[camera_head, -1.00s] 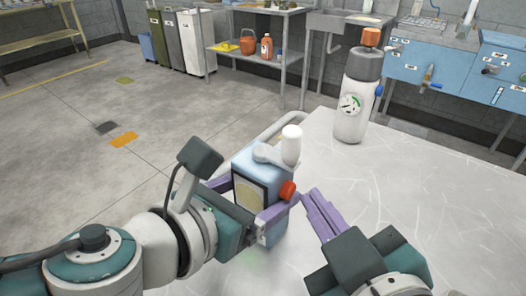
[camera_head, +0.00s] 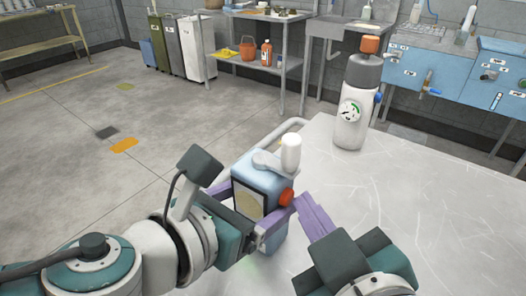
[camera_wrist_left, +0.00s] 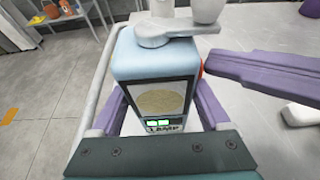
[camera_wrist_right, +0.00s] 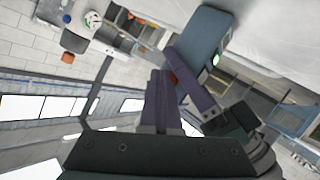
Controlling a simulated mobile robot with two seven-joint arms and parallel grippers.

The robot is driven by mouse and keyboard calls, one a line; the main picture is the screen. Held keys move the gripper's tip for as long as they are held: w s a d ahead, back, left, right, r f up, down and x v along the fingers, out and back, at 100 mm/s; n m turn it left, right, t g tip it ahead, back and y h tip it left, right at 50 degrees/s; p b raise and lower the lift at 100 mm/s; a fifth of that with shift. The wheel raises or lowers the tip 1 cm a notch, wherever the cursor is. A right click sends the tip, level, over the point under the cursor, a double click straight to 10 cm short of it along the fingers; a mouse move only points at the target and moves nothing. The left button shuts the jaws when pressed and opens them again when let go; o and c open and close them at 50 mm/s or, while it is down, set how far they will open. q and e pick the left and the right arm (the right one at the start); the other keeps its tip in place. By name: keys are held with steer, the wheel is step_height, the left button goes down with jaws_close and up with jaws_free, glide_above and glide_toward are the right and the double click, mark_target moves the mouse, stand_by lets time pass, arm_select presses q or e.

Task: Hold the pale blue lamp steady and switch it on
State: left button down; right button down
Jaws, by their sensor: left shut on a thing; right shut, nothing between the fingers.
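The pale blue lamp (camera_head: 272,175) is upright over the white table, with a white knob on a grey lever on top, a round cream panel in front and a red button (camera_head: 286,196) on its right side. My left gripper (camera_head: 250,203) is shut on the lamp body, a finger on either side. My right gripper (camera_head: 303,200) is shut and empty, its tips right beside the red button. I cannot tell whether they touch it.
A white and grey bottle (camera_head: 352,112) with an orange cap and a gauge stands farther back on the white table (camera_head: 440,190). The table's middle and right are clear. Blue cabinets (camera_head: 425,75), a metal shelf and bins stand beyond.

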stand_by(0.3)
steer(key=shift+s+d, duration=0.35)
steer(key=shift+d, duration=0.1)
arm_select(q)
jaws_free()
arm_select(e)
steer(key=s+d, duration=0.3)
steer(key=d, duration=0.2)
steer(key=shift+s, duration=0.25)
